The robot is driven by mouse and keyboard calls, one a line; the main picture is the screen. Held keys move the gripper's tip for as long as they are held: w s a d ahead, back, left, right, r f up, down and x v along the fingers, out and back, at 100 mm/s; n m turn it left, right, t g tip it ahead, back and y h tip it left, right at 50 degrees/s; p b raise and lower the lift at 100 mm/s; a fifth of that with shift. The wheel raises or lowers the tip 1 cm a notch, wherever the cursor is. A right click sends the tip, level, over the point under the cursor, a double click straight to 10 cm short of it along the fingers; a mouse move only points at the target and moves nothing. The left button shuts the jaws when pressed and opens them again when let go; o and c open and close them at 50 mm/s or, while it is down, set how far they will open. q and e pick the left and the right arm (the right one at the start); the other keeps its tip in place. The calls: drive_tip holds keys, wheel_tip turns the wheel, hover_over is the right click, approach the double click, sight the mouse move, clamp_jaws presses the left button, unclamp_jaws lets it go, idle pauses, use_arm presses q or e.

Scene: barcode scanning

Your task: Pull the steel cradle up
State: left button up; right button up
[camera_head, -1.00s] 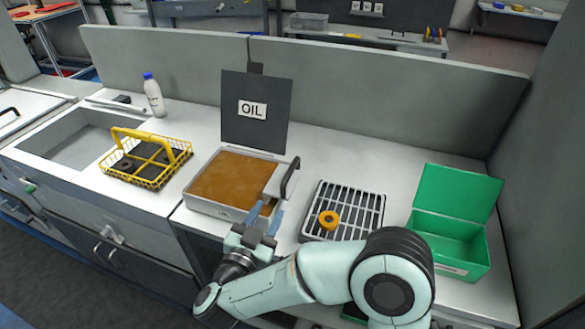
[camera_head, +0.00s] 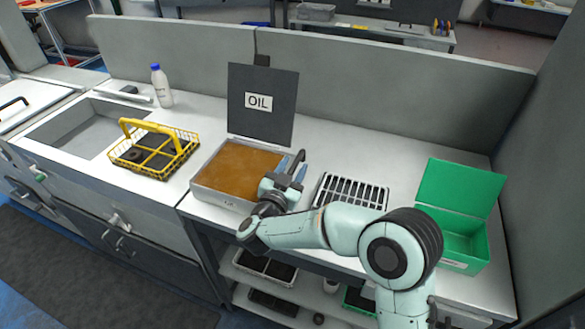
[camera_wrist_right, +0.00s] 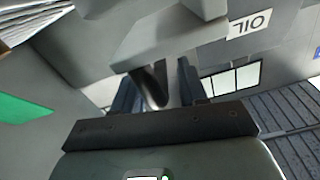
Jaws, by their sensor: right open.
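The steel cradle (camera_wrist_right: 165,45) shows as a grey block in the right wrist view, and its black handle (camera_wrist_right: 152,88) lies between my fingers. In the head view the handle (camera_head: 299,159) stands at the right end of the oil tank (camera_head: 212,196), which holds brown oil (camera_head: 240,170). My arm hides most of the cradle there. My right gripper (camera_head: 292,170) is open, its two blue fingers on either side of the handle; I cannot tell whether they touch it. My left gripper is not in view.
The tank's dark lid (camera_head: 262,118), marked OIL, stands upright behind it. A slotted rack (camera_head: 350,192) and an open green box (camera_head: 452,220) are to the right. A yellow basket (camera_head: 155,150) and a white bottle (camera_head: 161,88) are to the left.

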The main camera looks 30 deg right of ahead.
clamp_jaws()
wheel_tip(320, 180, up, 7)
drive_tip(key=p, duration=0.3)
drive_tip(key=shift+p, duration=0.35)
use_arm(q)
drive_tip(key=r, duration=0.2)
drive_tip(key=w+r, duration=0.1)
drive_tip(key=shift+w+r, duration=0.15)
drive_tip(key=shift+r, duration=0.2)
use_arm(e)
drive_tip(key=shift+f, duration=0.1)
unclamp_jaws()
drive_tip(key=shift+a+f, duration=0.1)
drive_tip(key=shift+f, duration=0.1)
